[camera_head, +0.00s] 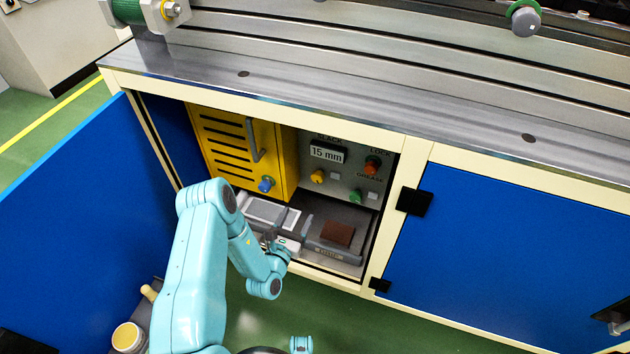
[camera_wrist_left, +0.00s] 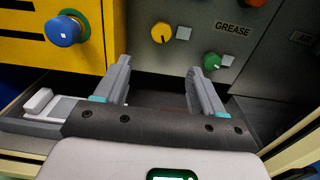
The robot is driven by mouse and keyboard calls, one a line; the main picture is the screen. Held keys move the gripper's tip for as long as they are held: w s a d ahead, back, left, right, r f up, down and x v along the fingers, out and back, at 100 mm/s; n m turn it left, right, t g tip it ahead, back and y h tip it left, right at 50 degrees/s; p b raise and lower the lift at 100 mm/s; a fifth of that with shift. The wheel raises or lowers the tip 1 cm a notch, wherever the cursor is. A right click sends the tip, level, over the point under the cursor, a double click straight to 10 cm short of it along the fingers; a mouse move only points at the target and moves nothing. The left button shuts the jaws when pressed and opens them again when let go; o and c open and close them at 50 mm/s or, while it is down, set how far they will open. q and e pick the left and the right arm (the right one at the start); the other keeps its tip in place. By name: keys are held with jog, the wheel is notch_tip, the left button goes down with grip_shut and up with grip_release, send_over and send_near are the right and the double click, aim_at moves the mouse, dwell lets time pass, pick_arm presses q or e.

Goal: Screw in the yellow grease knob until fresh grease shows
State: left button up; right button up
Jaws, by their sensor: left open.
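The yellow grease knob (camera_head: 318,176) sits on the grey panel inside the open cabinet, below the "15 mm" display. In the left wrist view the yellow knob (camera_wrist_left: 161,33) has a dark pointer mark. It lies just beyond and between the fingertips, untouched. My left gripper (camera_head: 270,237) is at the cabinet opening, lower and left of the knob. In the left wrist view its two fingers (camera_wrist_left: 159,66) are spread with nothing between them. A green knob (camera_head: 355,196) sits lower right of the yellow one. No fresh grease shows.
A yellow louvred box (camera_head: 240,140) with a handle and a blue knob (camera_head: 266,184) stands left of the panel. An orange-red lock knob (camera_head: 372,164) is at upper right. Trays with a brown block (camera_head: 337,233) lie below. The blue door (camera_head: 80,220) stands open.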

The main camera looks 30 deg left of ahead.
aim_at(316, 180)
pick_arm(q)
jog(key=b+x, duration=0.2)
jog(key=x, duration=0.4)
jog(key=b+x, duration=0.2)
jog(key=x, duration=0.5)
jog(key=shift+w+d+b, duration=0.15)
jog(key=shift+w+b, duration=0.15)
jog(key=shift+w, duration=0.05)
jog(key=shift+w+a+r, duration=0.1)
jog(key=shift+w+a, duration=0.1)
jog(key=shift+w, duration=0.45)
jog(key=c, duration=1.1)
